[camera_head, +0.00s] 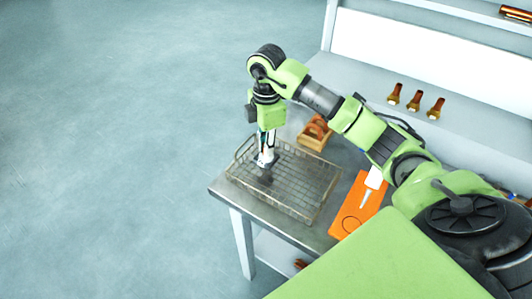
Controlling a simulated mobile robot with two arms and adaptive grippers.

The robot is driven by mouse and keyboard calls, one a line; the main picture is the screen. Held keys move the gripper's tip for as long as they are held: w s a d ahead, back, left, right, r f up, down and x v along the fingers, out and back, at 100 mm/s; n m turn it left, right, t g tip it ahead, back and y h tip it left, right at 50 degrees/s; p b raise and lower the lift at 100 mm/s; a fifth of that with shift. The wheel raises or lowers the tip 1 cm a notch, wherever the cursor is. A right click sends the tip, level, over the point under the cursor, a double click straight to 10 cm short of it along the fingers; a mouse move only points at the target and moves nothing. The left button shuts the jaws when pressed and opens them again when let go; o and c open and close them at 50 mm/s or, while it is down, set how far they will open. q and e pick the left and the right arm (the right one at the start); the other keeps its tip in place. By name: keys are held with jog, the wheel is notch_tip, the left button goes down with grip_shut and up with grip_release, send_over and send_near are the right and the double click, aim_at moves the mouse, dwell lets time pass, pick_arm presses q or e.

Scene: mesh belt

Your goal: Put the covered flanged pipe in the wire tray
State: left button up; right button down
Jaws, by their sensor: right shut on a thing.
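The wire tray (310,207) is a shallow grey mesh basket on the left end of the grey metal table. My right gripper (266,146) points down above the tray's far left part, shut on a small whitish part, which I take to be the covered flanged pipe (266,159). The part is small and partly hidden by the fingers, so its cover and flange do not show clearly. It is over the tray's inside; whether it touches the mesh I cannot tell. A dark patch, probably shadow, shows on the mesh below it. My left gripper is out of view.
A wooden block holder (314,136) stands behind the tray. An orange board (357,208) with a white tool lies to its right. Several brass fittings (414,101) stand on the shelf at the back. The table's left edge is close to the tray; open floor lies beyond.

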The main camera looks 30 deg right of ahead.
jog(key=shift+w+f, duration=0.2)
notch_tip(320, 180, down, 2)
jog(key=shift+d+f+p, duration=0.1)
jog(key=shift+p, duration=0.8)
jog(key=shift+w+f, duration=0.1)
jog(key=shift+f, duration=0.45)
jog(key=shift+f, duration=0.1)
jog(key=c, duration=2)
grip_release()
jog(key=shift+f, duration=0.1)
